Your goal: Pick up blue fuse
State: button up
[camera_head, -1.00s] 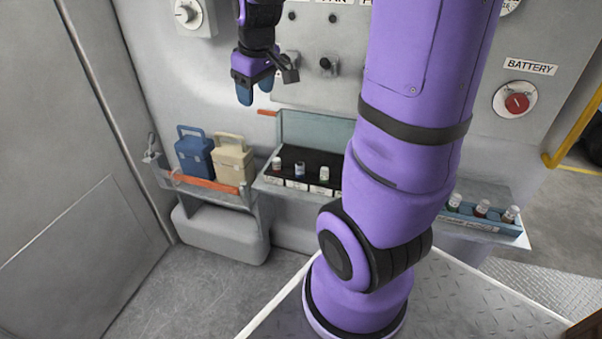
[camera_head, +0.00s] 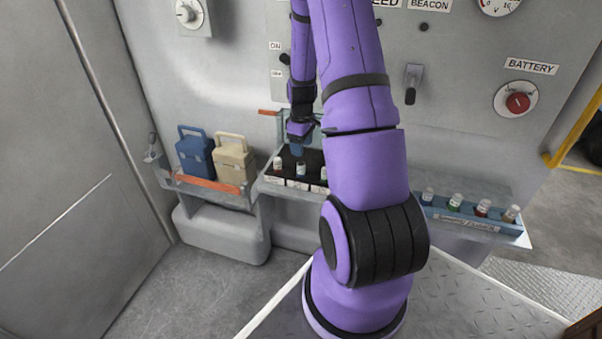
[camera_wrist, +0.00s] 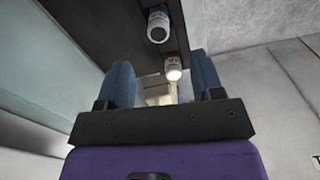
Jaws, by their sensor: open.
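The blue fuse (camera_head: 301,168) stands in the dark rack (camera_head: 312,158) of the open tray on the wall, between a reddish fuse (camera_head: 278,163) and a greenish one (camera_head: 323,173). My gripper (camera_head: 298,147) is right above the blue fuse in the head view, open and pointing down. The wrist view shows my two blue fingers apart, with nothing held between them (camera_wrist: 164,72). A fuse with a reddish band (camera_wrist: 173,67) appears between the fingertips there. A fuse with a dark bluish band (camera_wrist: 159,26), likely the blue one, lies beyond them.
A blue box (camera_head: 196,156) and a beige box (camera_head: 233,160) stand in a holder left of the rack. A second tray (camera_head: 475,219) with several fuses is at the right. Switches and a red battery knob (camera_head: 517,103) are on the wall. My arm hides the middle.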

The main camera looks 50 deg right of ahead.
aim_at(301, 163)
jog(key=shift+w+d+f, duration=0.1)
jog(key=shift+w+f, duration=0.05)
jog(key=shift+f, duration=2.3)
jog(key=shift+w+f, duration=0.1)
jog(key=shift+f, duration=2.3)
jog(key=c, duration=1)
